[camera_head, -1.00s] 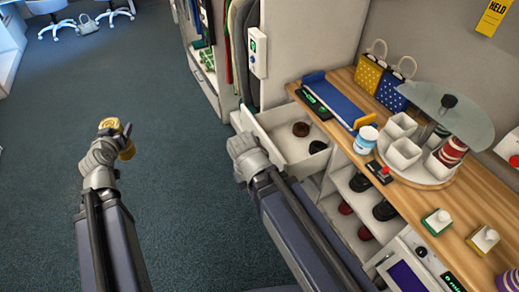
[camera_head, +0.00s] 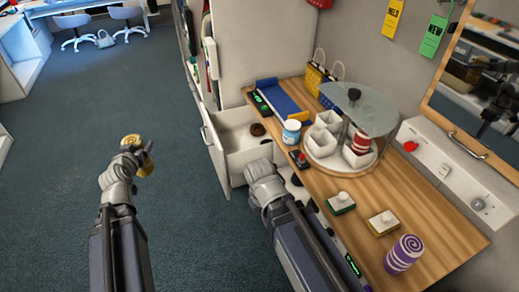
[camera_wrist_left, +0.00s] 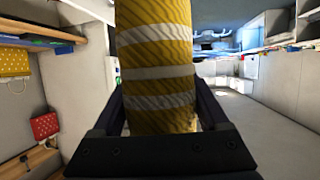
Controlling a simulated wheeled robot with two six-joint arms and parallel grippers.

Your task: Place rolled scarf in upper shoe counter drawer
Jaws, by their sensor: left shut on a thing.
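A rolled yellow scarf (camera_head: 131,141) with white stripes is held in my left gripper (camera_head: 138,156), over open floor left of the counter. In the left wrist view the scarf (camera_wrist_left: 157,65) stands between the two fingers. The upper shoe counter drawer (camera_head: 210,148) is pulled out at the counter's far left end, with dark shoes visible inside. My right gripper (camera_head: 262,170) is at the drawer's near side, in front of the counter. Its fingertips are hidden, and I cannot tell whether it touches the drawer.
The wooden counter (camera_head: 440,215) holds a blue tray (camera_head: 282,97), a white jar (camera_head: 291,132), a round carousel with white cups (camera_head: 328,121), two stamp-like blocks and a purple striped roll (camera_head: 404,254). A tall white partition stands behind the drawer. The carpet at left is clear.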

